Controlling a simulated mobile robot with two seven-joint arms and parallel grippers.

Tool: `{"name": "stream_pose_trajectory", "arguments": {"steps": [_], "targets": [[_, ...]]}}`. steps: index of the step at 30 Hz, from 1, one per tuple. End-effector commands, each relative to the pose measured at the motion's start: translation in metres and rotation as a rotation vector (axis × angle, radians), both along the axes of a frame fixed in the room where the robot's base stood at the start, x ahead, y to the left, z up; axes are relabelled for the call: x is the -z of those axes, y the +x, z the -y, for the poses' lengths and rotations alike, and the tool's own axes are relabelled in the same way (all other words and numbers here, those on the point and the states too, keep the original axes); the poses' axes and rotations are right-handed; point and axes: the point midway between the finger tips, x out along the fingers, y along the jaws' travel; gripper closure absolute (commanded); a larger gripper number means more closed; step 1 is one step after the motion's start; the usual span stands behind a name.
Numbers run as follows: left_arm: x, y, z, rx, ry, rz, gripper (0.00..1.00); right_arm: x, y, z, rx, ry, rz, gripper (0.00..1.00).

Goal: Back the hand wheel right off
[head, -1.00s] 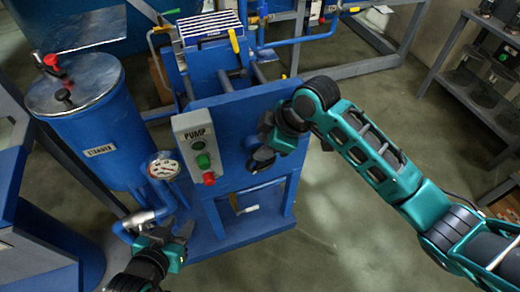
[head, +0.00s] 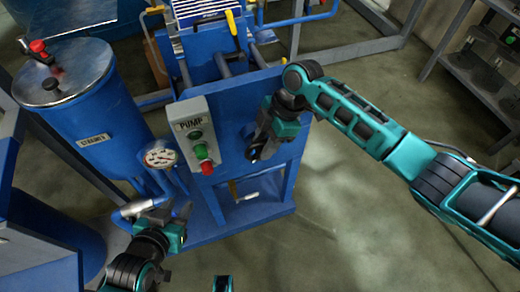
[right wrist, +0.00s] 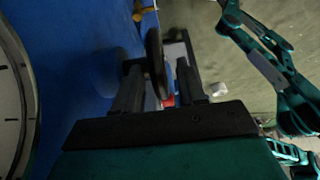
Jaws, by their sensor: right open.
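The hand wheel (right wrist: 155,62) shows in the right wrist view as a dark disc seen nearly edge-on, close to a blue surface. It stands between the two fingers of my right gripper (right wrist: 160,88). The fingers are apart, with a gap at the right finger; contact at the left finger cannot be told. In the head view my right gripper (head: 258,148) points down in front of the blue plate (head: 232,105), and the wheel cannot be made out there. My left gripper (head: 172,222) is low at the left, near a pipe; its finger gap is unclear.
The pump box (head: 194,135) with green and red buttons is left of my right gripper. A gauge (head: 160,157) and blue tank (head: 95,120) stand further left. A white dial (right wrist: 14,100) edges the right wrist view. Open floor (head: 350,200) lies right.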

Motion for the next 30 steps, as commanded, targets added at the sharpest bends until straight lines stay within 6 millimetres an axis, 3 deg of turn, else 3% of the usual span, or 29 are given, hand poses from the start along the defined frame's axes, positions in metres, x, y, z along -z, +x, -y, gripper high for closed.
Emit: {"name": "stream_pose_trajectory", "arguments": {"steps": [6,17,30], "targets": [[0.001,0.0,0.005,0.007,-0.007,-0.001,0.63,0.024,-0.003,-0.01,0.0,0.001,0.0,0.6],[-0.002,0.004,0.005,0.007,-0.009,0.008,0.63,0.028,-0.004,-0.011,0.0,0.0,0.001,0.6],[-0.003,0.006,0.003,0.002,-0.007,0.013,0.63,0.028,-0.003,-0.011,0.001,0.0,0.001,1.0]]}}
